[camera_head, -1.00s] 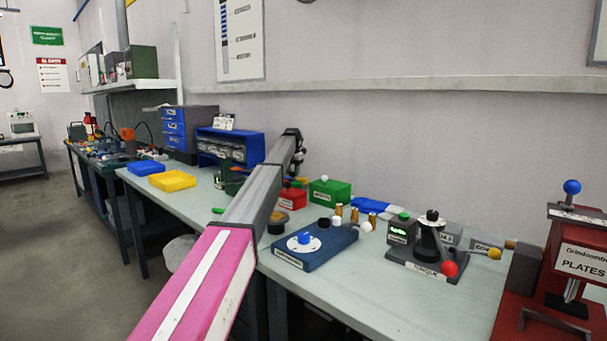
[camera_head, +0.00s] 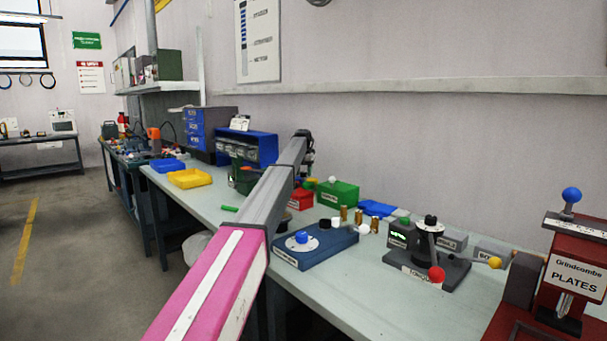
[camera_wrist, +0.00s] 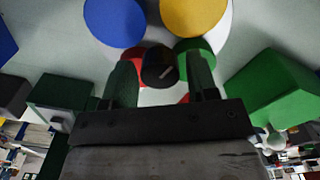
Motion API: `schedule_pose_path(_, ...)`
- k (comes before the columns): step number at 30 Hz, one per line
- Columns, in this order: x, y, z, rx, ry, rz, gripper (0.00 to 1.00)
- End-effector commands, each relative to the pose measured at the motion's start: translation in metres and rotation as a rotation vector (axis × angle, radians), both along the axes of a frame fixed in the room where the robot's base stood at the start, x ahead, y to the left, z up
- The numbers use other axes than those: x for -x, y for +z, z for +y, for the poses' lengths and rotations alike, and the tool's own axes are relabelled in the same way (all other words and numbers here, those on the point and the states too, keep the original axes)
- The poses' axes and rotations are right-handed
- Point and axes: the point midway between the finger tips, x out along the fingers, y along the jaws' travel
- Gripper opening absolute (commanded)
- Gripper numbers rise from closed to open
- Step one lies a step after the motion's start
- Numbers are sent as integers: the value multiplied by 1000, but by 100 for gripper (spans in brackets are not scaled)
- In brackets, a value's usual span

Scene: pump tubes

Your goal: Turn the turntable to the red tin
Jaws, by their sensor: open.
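In the wrist view, the turntable shows as a pale disc (camera_wrist: 160,97) carrying round coloured tops: a blue one (camera_wrist: 115,22), a yellow one (camera_wrist: 194,14), a green one (camera_wrist: 196,48) and a red one (camera_wrist: 129,54). The red and green ones are partly hidden by the fingers. A dark round knob (camera_wrist: 160,68) with a light line sits between the fingertips of my gripper (camera_wrist: 162,72). My gripper is open, with one finger on each side of the knob; contact cannot be told. In the head view, my arm mostly hides the turntable and my gripper.
A green box (camera_head: 337,193) with a white ball and a red box (camera_head: 301,199) stand close by. A blue dial box (camera_head: 315,246), brass cylinders (camera_head: 359,217) and a torque device (camera_head: 428,250) stand nearer. Yellow (camera_head: 190,179) and blue trays (camera_head: 167,166) lie left. The bench front has free room.

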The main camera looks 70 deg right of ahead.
Motion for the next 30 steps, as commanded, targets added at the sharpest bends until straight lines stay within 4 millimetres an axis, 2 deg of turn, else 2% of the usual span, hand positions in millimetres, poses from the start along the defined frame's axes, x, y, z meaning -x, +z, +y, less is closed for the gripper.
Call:
schedule_pose_path(14,0,6,0,0,0,0,63)
schedule_pose_path(20,0,31,0,1,0,0,63)
schedule_pose_path(30,0,92,-1,1,0,0,63)
